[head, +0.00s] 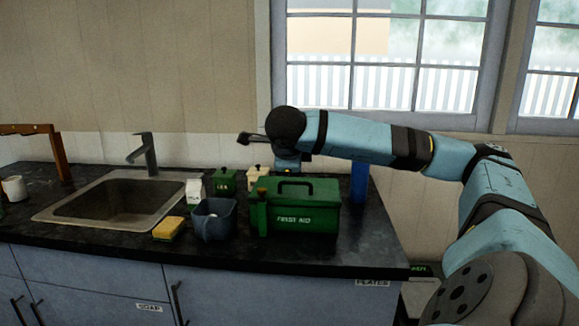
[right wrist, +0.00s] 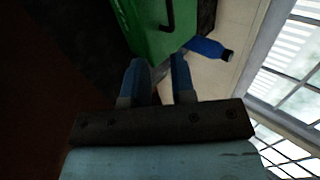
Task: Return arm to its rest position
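My right arm (head: 375,140) reaches in from the right in the head view, held above the back of the counter. Its gripper (head: 290,165) points down behind the green first aid box (head: 310,222), partly hidden by it. In the right wrist view the two blue fingers (right wrist: 157,75) stand apart with a gap between them, and I see nothing clearly held. The green box (right wrist: 155,25) lies just beyond the fingertips there; whether they touch it I cannot tell. My left gripper is in neither view.
A blue bottle (head: 359,182) stands right of the box; it also shows in the right wrist view (right wrist: 207,48). Green and cream canisters (head: 224,181), a dark blue bin (head: 214,220) and a yellow sponge (head: 168,229) stand left. The sink (head: 50,215) lies further left. A window (head: 385,55) is behind.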

